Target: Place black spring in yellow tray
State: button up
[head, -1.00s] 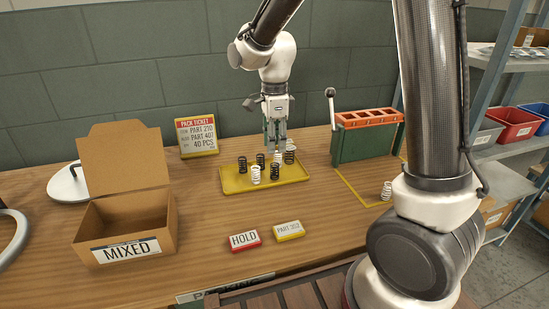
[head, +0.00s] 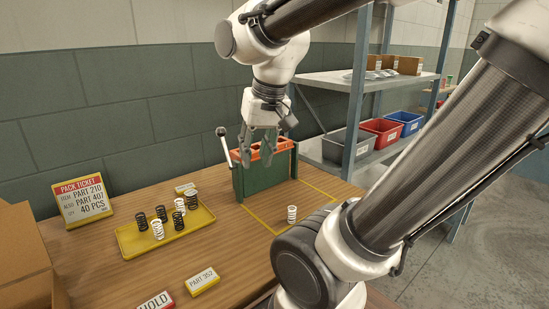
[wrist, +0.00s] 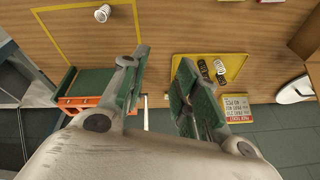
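The yellow tray (head: 126,243) lies on the table at the left in the head view. Several black springs, one of them this black spring (head: 142,221), and white springs (head: 157,230) stand in it. The wrist view also shows the tray (wrist: 237,62) with springs, right of my fingers. My gripper (head: 257,158) is open and empty. It hangs in front of the top of the green box with orange compartments, to the right of the tray. In the wrist view its fingers (wrist: 160,68) are spread apart with nothing between them.
The green box (head: 266,178) has a lever (head: 226,150) on its left side. A white spring (head: 291,214) stands alone inside a yellow taped outline. A pack ticket sign (head: 83,200), a cardboard box (head: 22,265) and a PART 352 block (head: 202,281) surround the tray.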

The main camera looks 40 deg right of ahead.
jog(key=s+n, duration=0.1)
jog(key=s+d+n, duration=0.1)
jog(key=s, duration=0.1)
jog(key=s+n+t, duration=0.1)
jog(key=shift+s+d+f+n, duration=0.15)
jog(key=shift+s+d+n, duration=0.15)
jog(key=shift+d, duration=0.05)
dwell(0.9)
